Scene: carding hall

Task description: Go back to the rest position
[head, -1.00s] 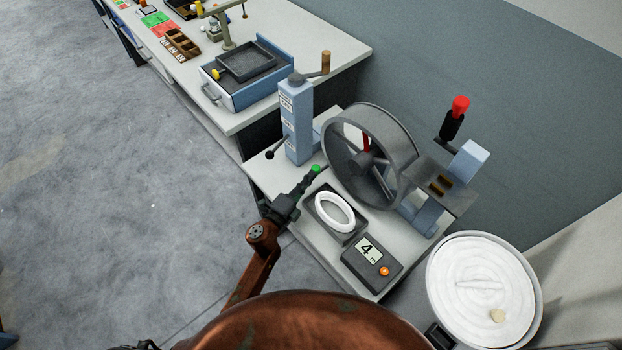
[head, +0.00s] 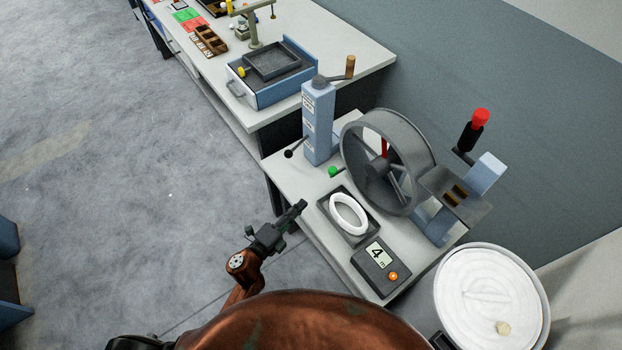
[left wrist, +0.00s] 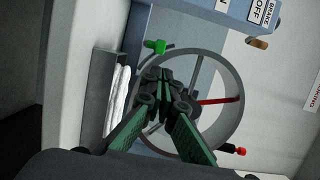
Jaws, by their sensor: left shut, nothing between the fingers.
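My left gripper (head: 301,206) is shut and empty, just off the near left edge of the small table (head: 282,172) in the head view. Its green-sided fingers (left wrist: 165,90) also show closed in the left wrist view. A lever with a green knob (head: 333,171) is on the small table, a short way beyond the fingertips and apart from them. The green knob also shows in the left wrist view (left wrist: 155,46). My right gripper is not clearly in view.
The table bears a grey wheel (head: 427,150) with a red spoke, a blue post (head: 318,130), a dark tray with a white ring (head: 348,213), and a display reading 4 (head: 377,257). A round white-filled can (head: 485,290) stands at right. Open floor lies at left.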

